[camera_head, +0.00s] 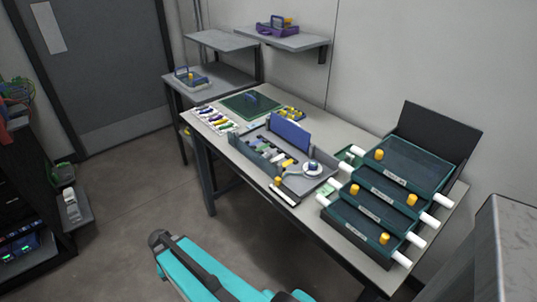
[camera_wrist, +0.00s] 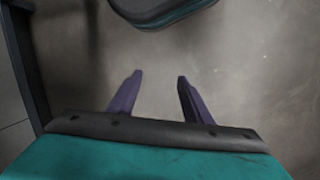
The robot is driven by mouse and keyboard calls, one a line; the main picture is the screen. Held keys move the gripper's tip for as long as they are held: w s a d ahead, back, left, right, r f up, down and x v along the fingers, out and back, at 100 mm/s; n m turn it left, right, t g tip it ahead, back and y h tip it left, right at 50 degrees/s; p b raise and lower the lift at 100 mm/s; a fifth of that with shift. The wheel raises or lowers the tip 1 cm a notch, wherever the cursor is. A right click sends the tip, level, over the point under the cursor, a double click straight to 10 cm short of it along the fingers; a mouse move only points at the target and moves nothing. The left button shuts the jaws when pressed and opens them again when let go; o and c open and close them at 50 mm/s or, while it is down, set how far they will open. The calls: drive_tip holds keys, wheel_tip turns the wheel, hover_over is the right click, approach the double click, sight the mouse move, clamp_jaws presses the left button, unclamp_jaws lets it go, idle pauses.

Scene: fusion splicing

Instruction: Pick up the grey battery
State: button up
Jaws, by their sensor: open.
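I cannot make out a grey battery for certain in either view. Several small dark, yellow, blue and white items lie in the grey organiser tray (camera_head: 297,183) on the table, too small to tell apart. My gripper (camera_wrist: 160,76) shows in the wrist view with its two purple fingers apart and nothing between them. Bare grey floor lies beneath it. In the head view my teal arm is at the bottom, in front of the table and clear of it; my fingers are not seen there.
The long table (camera_head: 233,143) carries a green mat (camera_head: 250,104), a row of small coloured items and a stack of dark drawers (camera_head: 372,205) at its right end. Wall shelves (camera_head: 297,41) hang behind. A dark rack (camera_head: 22,215) stands at left. The floor (camera_head: 130,185) between is clear.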

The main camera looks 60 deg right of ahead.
drive_tip(key=w+d+r+m+t+h+p, duration=0.1)
drive_tip(key=w+d+r+m+p, duration=0.2)
drive_tip(key=d+r, duration=0.8)
drive_tip(key=w+d+r+m+t+h, duration=0.15)
drive_tip(key=d+r+m, duration=0.35)
drive_tip(key=d+r, duration=0.65)
drive_tip(key=s+d+r+m+p, duration=0.1)
drive_tip(key=s+d+r+m, duration=0.2)
drive_tip(key=d+r, duration=0.5)
drive_tip(key=s+d+r+m+h+p, duration=0.1)
drive_tip(key=s+d+r+m, duration=0.3)
drive_tip(key=d+r, duration=0.4)
wheel_tip(320, 180, up, 7)
drive_tip(key=shift+s+r+g+p, duration=0.1)
drive_tip(key=shift+s+g+p, duration=0.1)
drive_tip(key=shift+g+p, duration=0.2)
drive_tip(key=shift+d, duration=0.1)
drive_tip(key=shift+p+x, duration=0.8)
drive_tip(key=shift+x, duration=3.6)
drive_tip(key=shift+w, duration=0.1)
